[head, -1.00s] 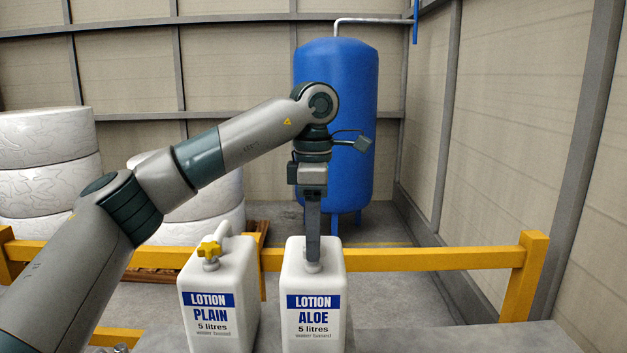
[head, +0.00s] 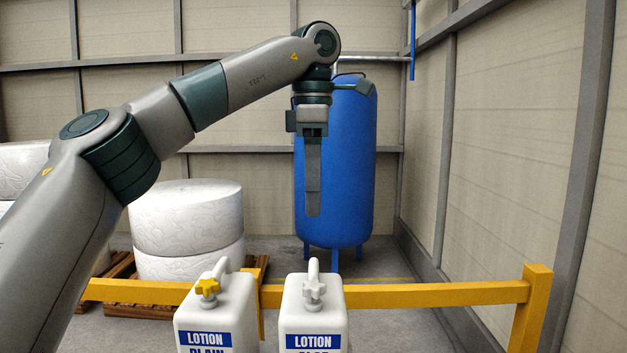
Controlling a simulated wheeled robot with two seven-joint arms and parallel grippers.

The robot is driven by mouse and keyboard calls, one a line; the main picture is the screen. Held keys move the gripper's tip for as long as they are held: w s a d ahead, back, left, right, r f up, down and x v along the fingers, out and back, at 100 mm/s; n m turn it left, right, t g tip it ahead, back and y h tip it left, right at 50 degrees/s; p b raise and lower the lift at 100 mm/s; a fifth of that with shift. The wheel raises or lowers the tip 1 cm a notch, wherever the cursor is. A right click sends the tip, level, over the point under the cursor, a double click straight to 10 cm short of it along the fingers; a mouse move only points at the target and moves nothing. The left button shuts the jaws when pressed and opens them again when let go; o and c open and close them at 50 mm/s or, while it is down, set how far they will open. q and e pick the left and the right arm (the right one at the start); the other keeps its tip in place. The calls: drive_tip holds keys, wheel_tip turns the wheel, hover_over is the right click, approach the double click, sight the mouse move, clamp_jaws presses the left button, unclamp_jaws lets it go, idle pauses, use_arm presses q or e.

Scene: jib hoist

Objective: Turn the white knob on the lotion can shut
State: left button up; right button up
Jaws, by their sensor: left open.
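Two white lotion cans stand side by side at the bottom of the head view. The right can (head: 313,322), whose label read "LOTION ALOE" a second ago, carries a white star-shaped knob (head: 314,291) on its top front, with a handle behind it. The left can (head: 215,316), the "PLAIN" one, carries a yellow star knob (head: 208,288). My left gripper (head: 313,212) points straight down above the white knob, clear of it and empty. It is open, though its fingers line up one behind the other in this view. My right gripper is not in view.
A yellow rail (head: 430,293) runs behind the cans to a post (head: 530,310) at the right. A blue tank (head: 355,150) stands farther back. Big white wrapped rolls (head: 187,218) stand on a pallet at the left. The air around the white knob is clear.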

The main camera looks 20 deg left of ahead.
use_arm(q)
drive_tip(key=shift+r, duration=0.8)
